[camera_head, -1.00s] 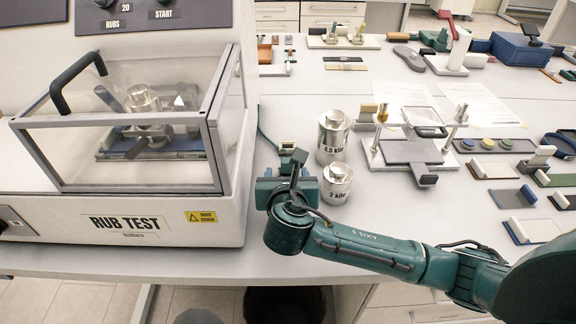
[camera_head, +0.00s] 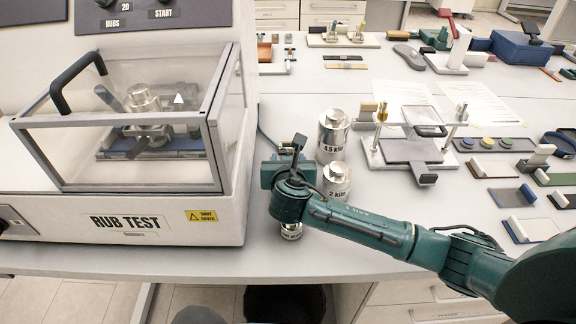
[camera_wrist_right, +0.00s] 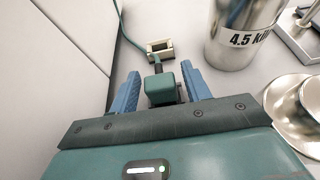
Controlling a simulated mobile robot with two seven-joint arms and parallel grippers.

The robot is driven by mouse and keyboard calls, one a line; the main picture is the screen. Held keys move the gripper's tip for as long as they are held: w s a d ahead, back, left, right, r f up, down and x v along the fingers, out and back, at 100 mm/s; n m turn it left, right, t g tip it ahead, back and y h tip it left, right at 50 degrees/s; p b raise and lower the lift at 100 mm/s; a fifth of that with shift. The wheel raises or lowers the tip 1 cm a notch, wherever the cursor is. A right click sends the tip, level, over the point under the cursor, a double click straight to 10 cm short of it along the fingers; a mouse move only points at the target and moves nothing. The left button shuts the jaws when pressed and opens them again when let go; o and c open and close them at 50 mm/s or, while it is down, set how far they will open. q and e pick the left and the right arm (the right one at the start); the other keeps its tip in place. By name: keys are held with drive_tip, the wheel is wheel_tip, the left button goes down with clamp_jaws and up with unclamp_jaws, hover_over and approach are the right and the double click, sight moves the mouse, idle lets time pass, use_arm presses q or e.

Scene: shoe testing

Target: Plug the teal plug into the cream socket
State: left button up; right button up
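The teal plug (camera_wrist_right: 160,88) shows in the right wrist view, between the two blue fingers of my right gripper (camera_wrist_right: 160,74). The gripper is open, with a gap on each side of the plug. My left gripper is not in view.
The rub tester (camera_head: 120,222) stands close on the left. The 4.5 kilo weight (camera_head: 332,138) and the 2 kilo weight (camera_head: 337,181) stand close on the right. A clamp stand (camera_head: 376,157) is farther right.

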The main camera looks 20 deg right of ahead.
drive_tip(key=c, duration=0.8)
drive_tip(key=shift+c, duration=0.2)
